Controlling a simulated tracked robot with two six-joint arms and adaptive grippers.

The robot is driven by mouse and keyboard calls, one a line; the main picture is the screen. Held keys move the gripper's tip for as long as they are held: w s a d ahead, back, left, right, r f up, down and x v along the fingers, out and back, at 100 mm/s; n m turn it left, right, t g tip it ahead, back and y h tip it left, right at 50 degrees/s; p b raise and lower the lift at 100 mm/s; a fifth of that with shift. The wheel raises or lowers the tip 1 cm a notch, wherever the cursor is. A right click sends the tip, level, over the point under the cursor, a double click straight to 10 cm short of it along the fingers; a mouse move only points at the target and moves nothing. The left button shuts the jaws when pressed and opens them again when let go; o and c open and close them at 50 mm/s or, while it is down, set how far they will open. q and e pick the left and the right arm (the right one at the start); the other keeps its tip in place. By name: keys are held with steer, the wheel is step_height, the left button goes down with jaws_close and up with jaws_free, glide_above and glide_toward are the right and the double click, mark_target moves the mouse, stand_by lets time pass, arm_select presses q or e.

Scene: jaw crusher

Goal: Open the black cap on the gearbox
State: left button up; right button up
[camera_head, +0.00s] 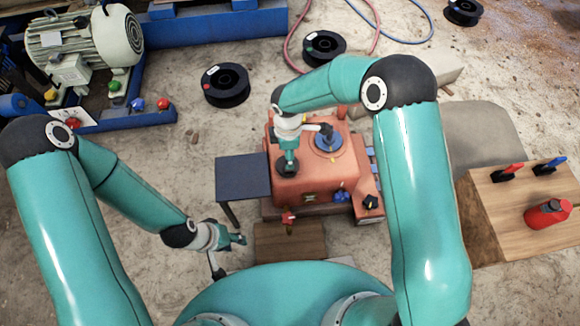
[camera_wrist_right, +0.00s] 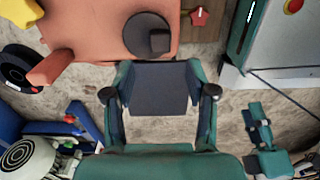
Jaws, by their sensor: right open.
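The gearbox is an orange-red box (camera_head: 335,172) in the middle of the head view. In the right wrist view a round black cap (camera_wrist_right: 140,33) with a smaller dark knob sits on its top (camera_wrist_right: 95,28). My right gripper (camera_wrist_right: 160,80) is open with nothing between its fingers, and the cap lies just beyond its fingertips, apart from them in the picture. In the head view the right gripper (camera_head: 287,155) is over the left part of the gearbox top and largely hides the cap. My left gripper (camera_head: 238,238) hangs low, front-left of the gearbox; its finger opening is unclear.
A small dark table (camera_head: 243,177) stands left of the gearbox. A blue flange (camera_head: 328,138) is on the gearbox top. A red valve handle (camera_head: 288,217) sticks out in front. A wooden box (camera_head: 495,228) with a red bottle (camera_head: 547,214) stands right. Black spools lie behind.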

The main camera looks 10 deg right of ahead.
step_height(320, 180, down, 8)
steer(key=shift+r+b, duration=0.15)
steer(key=shift+b, duration=0.65)
jaws_close()
